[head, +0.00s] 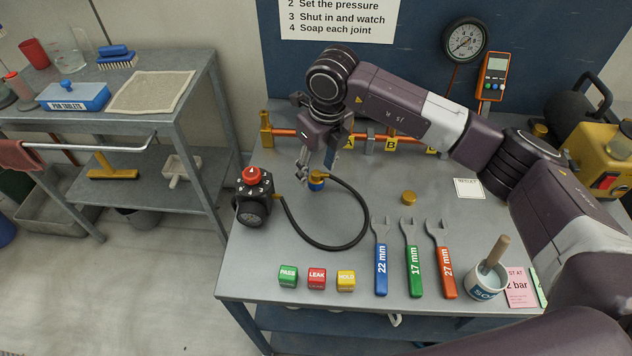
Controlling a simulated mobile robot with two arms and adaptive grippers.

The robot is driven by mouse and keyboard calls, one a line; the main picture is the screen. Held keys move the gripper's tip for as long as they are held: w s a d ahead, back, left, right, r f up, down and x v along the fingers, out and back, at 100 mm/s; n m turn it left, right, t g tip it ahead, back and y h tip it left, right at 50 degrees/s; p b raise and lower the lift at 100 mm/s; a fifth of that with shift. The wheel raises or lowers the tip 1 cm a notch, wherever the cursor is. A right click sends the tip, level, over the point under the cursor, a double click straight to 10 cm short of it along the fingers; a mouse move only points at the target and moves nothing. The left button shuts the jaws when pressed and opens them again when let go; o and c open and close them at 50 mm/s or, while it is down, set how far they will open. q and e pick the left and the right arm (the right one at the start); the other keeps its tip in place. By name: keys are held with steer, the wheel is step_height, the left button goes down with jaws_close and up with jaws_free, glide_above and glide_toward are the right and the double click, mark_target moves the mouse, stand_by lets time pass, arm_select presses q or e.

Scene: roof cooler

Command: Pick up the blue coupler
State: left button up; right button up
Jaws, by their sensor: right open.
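The blue coupler (316,185) is a small blue piece under a brass fitting at the end of a black hose (362,222), low over the grey bench (250,285). My right gripper (312,172) points down right at the coupler, its fingers open and partly overlapping it in the picture. I cannot tell whether the fingers touch it. My left gripper is not in view.
The hose curves to a black regulator with a red knob (251,174). A copper pipe with yellow tags (391,144) runs behind.

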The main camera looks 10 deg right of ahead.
mark_target(316, 173)
steer(key=f+b, duration=0.1)
steer(key=f, duration=0.1)
steer(key=w+f, duration=0.1)
steer(key=f, duration=0.1)
steer(key=shift+b, duration=0.4)
steer(key=shift+s, duration=0.1)
steer(key=shift+c, duration=0.5)
steer(key=shift+r, duration=0.1)
jaws_close()
